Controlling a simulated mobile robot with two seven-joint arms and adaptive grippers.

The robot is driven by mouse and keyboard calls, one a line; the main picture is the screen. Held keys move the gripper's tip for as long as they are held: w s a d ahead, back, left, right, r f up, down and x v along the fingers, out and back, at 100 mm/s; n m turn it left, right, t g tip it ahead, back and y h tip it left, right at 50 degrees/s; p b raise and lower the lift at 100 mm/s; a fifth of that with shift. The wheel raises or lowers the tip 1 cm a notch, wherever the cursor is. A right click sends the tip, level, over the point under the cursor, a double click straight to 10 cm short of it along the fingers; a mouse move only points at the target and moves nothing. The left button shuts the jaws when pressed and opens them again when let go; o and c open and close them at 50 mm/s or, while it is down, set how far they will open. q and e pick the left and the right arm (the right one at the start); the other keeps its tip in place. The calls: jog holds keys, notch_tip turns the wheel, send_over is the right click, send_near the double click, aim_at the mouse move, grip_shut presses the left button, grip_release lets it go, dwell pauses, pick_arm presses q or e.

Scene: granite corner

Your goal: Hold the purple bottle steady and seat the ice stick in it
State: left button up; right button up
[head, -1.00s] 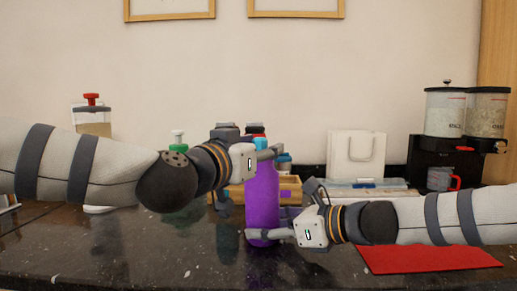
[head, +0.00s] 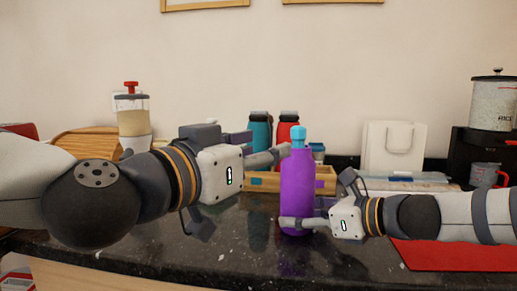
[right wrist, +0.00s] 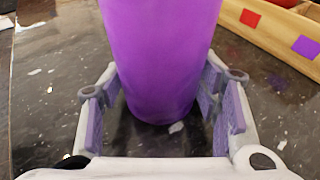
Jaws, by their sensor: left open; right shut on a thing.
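The purple bottle (head: 298,190) stands upright on the dark counter. The light blue ice stick (head: 298,136) stands upright at its mouth; how deep it sits inside I cannot tell. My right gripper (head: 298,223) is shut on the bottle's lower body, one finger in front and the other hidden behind. The right wrist view shows the purple bottle (right wrist: 160,50) between the two finger pads. My left gripper (head: 264,146) is open and empty, just left of the bottle's top, its fingertips close to the ice stick.
Behind the bottle are a wooden box (head: 262,181), a teal bottle (head: 260,132) and a red bottle (head: 287,122). A red mat (head: 450,255) lies at the right, a white bag (head: 393,147) behind. A lidded container (head: 132,115) stands at back left. The front counter is mostly clear.

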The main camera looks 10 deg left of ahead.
jog(key=shift+f, duration=0.1)
jog(key=o, duration=0.9)
jog(key=shift+o, duration=0.2)
